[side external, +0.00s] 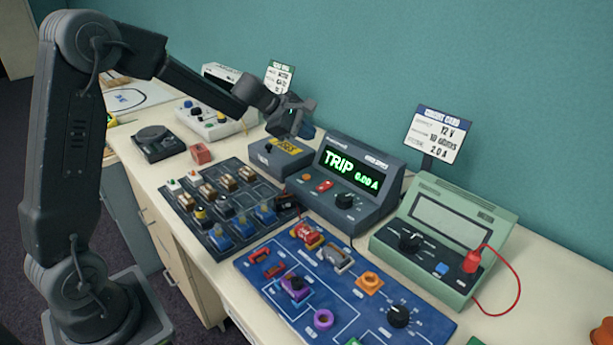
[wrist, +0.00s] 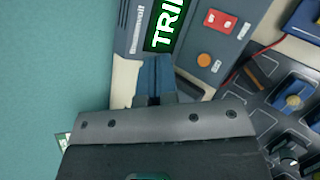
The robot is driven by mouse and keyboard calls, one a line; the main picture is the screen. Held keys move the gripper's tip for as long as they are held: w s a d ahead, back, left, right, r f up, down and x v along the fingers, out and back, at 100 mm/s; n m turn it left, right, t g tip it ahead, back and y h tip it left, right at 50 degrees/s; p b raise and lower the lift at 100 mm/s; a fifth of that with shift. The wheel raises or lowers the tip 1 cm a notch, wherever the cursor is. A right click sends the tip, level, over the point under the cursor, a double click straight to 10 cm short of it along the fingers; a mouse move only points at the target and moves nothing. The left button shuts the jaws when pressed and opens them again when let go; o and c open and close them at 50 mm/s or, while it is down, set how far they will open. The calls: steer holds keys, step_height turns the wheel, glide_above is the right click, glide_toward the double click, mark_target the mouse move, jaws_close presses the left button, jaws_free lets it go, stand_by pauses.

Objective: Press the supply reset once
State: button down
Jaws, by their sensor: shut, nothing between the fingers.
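The power supply (side external: 357,166) is a dark grey box with a green display (side external: 350,171) reading "TRIP 0.00 A". Its front has a round orange button (side external: 306,178), a red rocker switch (side external: 324,186) and a black knob (side external: 345,201). I cannot read which control is labelled reset. In the wrist view, the orange button (wrist: 204,60) and red switch (wrist: 220,21) lie right of my gripper (wrist: 156,62). My gripper is shut and empty, apart from both controls. In the side view, my gripper (side external: 304,131) is above and behind the supply's left end.
A dark box with a yellow label (side external: 288,147) stands left of the supply. A switch panel (side external: 228,208) and a blue circuit board (side external: 345,290) lie in front. A green meter (side external: 440,240) with a red lead and a sign (side external: 437,134) stand right.

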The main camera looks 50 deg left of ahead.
mark_target(306, 177)
steer(key=shift+f, duration=4.4)
steer(key=shift+f, duration=0.4)
steer(key=shift+f, duration=0.4)
steer(key=shift+r, duration=0.8)
steer(key=shift+r, duration=0.1)
